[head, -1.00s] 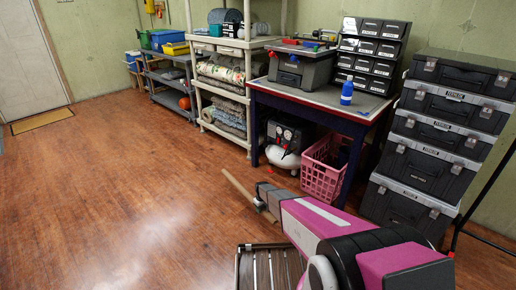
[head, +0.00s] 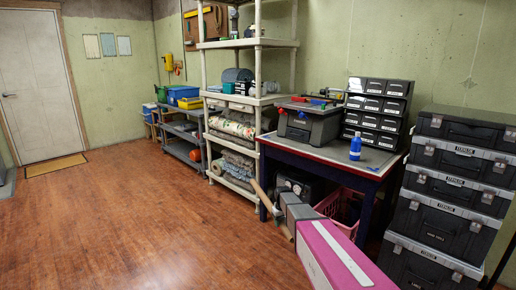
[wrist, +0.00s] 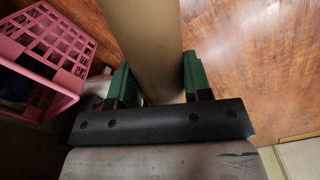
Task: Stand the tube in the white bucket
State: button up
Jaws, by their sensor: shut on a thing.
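The tube is a long tan cylinder, and in the head view its upper part (head: 261,196) rises at a tilt in front of the workbench's left end. In the wrist view the tube (wrist: 152,40) runs away from me between the green finger pads. My gripper (wrist: 157,78) is shut on the tube. In the head view my gripper (head: 279,217) is small and partly hidden by my own arm. The tube's far end is cut off in the wrist view. I see no white bucket in either current view.
The workbench (head: 330,158) holds a toolbox, a blue bottle (head: 355,147) and drawer units. A pink crate (head: 343,207) stands under it and shows in the wrist view (wrist: 50,45). Stacked black cases (head: 440,190) stand at right, shelving (head: 235,130) behind. Floor at left is clear.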

jog(key=s+d+r+m, duration=0.1)
jog(key=s+d+r, duration=0.1)
jog(key=s+r, duration=0.4)
jog(key=s+d+r+m, duration=0.1)
jog(key=s+r, duration=0.6)
jog(key=r, duration=0.8)
jog(key=s+d+r+m, duration=0.1)
jog(key=s+d+r, duration=0.2)
jog(key=s+r, duration=0.3)
notch_tip(320, 180, up, 6)
jog(key=shift+s+d+f+m, duration=0.15)
jog(key=shift+s+d+m, duration=0.2)
jog(key=shift+m, duration=0.05)
